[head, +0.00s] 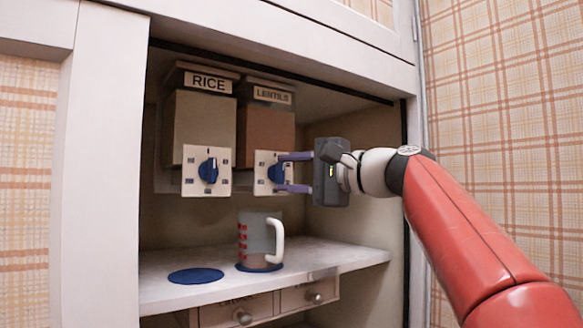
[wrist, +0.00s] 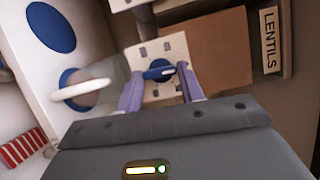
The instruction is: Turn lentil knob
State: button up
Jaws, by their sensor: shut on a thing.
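The lentils dispenser (head: 265,132) is a brown box with a LENTILS label, mounted in the cabinet. Its blue knob (head: 274,173) sits on a white square plate (head: 262,184). My gripper (head: 293,172) is at the knob from the right, its two purple fingers one above the other. In the wrist view the blue knob (wrist: 160,72) lies between the fingertips (wrist: 161,80), and the gripper is shut on it. The fingers partly hide the knob and plate in the head view. The LENTILS label (wrist: 269,40) also shows in the wrist view.
The rice dispenser (head: 205,125) with its own blue knob (head: 208,171) is just left. A clear mug (head: 258,240) with a white handle and some brown contents stands on a blue disc below the lentils dispenser. Another blue disc (head: 196,276) is empty. The cabinet's side post (head: 103,150) stands left.

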jog(key=shift+n, duration=0.5)
jog(key=o, duration=1)
jog(key=b+v, duration=0.1)
jog(key=v, duration=0.6)
jog(key=shift+s+d, duration=0.25)
jog(key=shift+d, duration=0.1)
